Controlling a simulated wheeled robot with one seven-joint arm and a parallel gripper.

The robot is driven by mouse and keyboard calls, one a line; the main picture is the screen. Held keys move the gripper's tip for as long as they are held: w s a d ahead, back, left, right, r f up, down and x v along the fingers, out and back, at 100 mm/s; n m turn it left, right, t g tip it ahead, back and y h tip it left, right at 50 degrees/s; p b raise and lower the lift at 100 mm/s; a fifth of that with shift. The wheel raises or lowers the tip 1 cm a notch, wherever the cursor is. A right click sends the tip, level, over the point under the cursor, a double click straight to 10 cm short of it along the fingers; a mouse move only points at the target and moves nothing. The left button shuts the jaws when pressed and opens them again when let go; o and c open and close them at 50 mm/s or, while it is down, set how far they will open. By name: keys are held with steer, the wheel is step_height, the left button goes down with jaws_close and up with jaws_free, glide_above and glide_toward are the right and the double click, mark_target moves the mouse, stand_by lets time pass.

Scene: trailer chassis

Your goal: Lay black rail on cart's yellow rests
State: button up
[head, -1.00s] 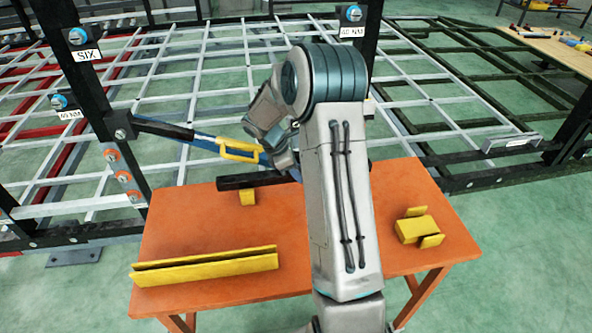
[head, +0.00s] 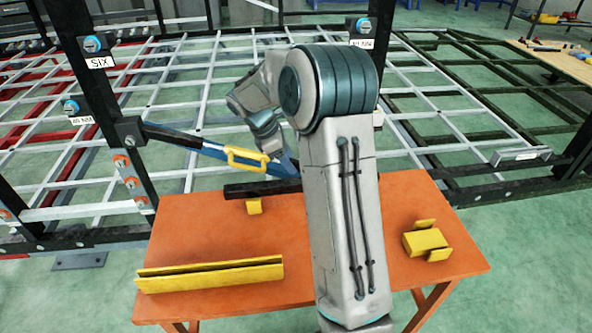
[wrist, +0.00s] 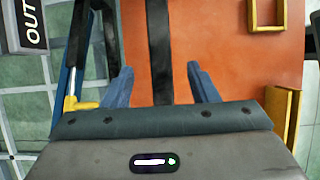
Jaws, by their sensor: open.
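The black rail (head: 262,188) lies over the orange cart (head: 215,225); its right end is hidden behind my arm. A yellow rest with upright plates (head: 425,241) is at the cart's right. A long yellow channel (head: 210,273) lies along the near left edge. My gripper (wrist: 162,84) is open in the wrist view. The rail (wrist: 160,45) runs between its blue fingers, with a gap on each side. My arm mostly hides the gripper in the head view.
A blue and black bar with a yellow handle (head: 245,158) slants from the left post past my wrist. Grey and dark frame grids (head: 450,120) stand behind the cart. The cart's middle left top is bare.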

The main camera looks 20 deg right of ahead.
steer(key=s+a+r+m+t+y, duration=0.1)
steer(key=s+a+r+m, duration=0.25)
steer(key=s, duration=0.25)
steer(key=s+a+r+m+t+y, duration=0.1)
steer(key=s+a+r+m, duration=0.15)
steer(key=s+r, duration=0.2)
steer(key=s+a+m+y, duration=0.1)
steer(key=s+m, duration=0.2)
steer(key=s, duration=0.2)
steer(key=s+a+m+t+y, duration=0.1)
steer(key=s+a+m, duration=0.1)
steer(key=s, duration=0.4)
steer(key=s+a+f+m+t+y, duration=0.1)
steer(key=s+a+m, duration=0.1)
steer(key=s+m, duration=0.2)
steer(key=shift+s+a, duration=0.25)
steer(key=shift+s, duration=0.4)
